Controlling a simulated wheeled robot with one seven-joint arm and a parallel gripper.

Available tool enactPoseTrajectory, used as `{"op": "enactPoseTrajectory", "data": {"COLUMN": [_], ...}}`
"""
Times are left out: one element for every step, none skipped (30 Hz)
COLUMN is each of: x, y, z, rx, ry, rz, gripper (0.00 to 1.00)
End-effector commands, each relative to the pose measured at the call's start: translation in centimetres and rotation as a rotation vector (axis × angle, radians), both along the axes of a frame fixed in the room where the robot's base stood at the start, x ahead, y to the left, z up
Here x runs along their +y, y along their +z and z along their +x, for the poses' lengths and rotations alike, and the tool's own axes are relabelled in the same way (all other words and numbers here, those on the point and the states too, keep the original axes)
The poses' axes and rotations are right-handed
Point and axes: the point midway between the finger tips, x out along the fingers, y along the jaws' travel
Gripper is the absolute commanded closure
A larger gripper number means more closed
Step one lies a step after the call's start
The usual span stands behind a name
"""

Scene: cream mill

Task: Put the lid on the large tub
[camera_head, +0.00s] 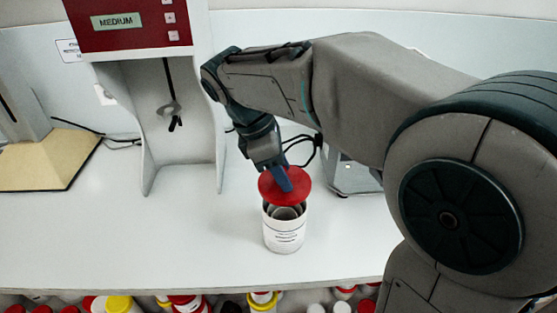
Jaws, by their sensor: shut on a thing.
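A white tub (284,234) with a printed label stands upright on the white counter. Its mouth is partly uncovered at the front, and a dark inside shows. My gripper (284,181) comes down from above and is shut on a red round lid (268,188). The lid is tilted and is over the back part of the tub's mouth. I cannot tell whether the lid touches the rim. The fingertips hide part of the lid.
A red and grey mixing machine (128,25) with a stirrer (170,110) stands behind on the left. A beige-based device (45,160) is at the far left. Several coloured-lid containers (185,303) are below the counter's front edge. The counter (130,235) left of the tub is clear.

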Motion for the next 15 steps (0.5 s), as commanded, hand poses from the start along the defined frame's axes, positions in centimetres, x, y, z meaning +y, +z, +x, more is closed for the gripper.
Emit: {"op": "enactPoseTrajectory", "data": {"x": [0.0, -0.1, -0.1, -0.1, -0.1, -0.1, -0.1, -0.1, -0.1, -0.1, -0.1, -0.1, -0.1, -0.1, -0.1], "y": [0.0, 0.0, -0.2, -0.3, -0.4, -0.6, -0.8, -1.0, -1.3, -1.6, -1.8, -2.2, -2.5, -2.8, -3.1], "z": [-0.2, -0.3, -0.4, -0.4, -0.4, -0.4, -0.4, -0.4, -0.3, -0.3, -0.3, -0.3, -0.3, -0.3, -0.3], "rx": [-0.001, 0.0, 0.0, 0.001, 0.001, 0.001, 0.001, 0.001, 0.001, 0.001, 0.001, 0.001, 0.001, 0.001, 0.001], "ry": [0.0, 0.0, 0.0, 0.0, 0.0, 0.0, 0.0, 0.0, 0.0, 0.0, 0.0, 0.0, 0.0, 0.0, 0.0], "rz": [0.0, 0.0, 0.0, 0.0, 0.0, 0.0, 0.0, 0.0, 0.0, 0.0, 0.0, 0.0, 0.0, 0.0, 0.0], "gripper": [0.77, 0.77, 0.77, 0.77, 0.77, 0.77, 0.77, 0.77, 0.77, 0.77, 0.77, 0.77, 0.77, 0.77, 0.77]}}
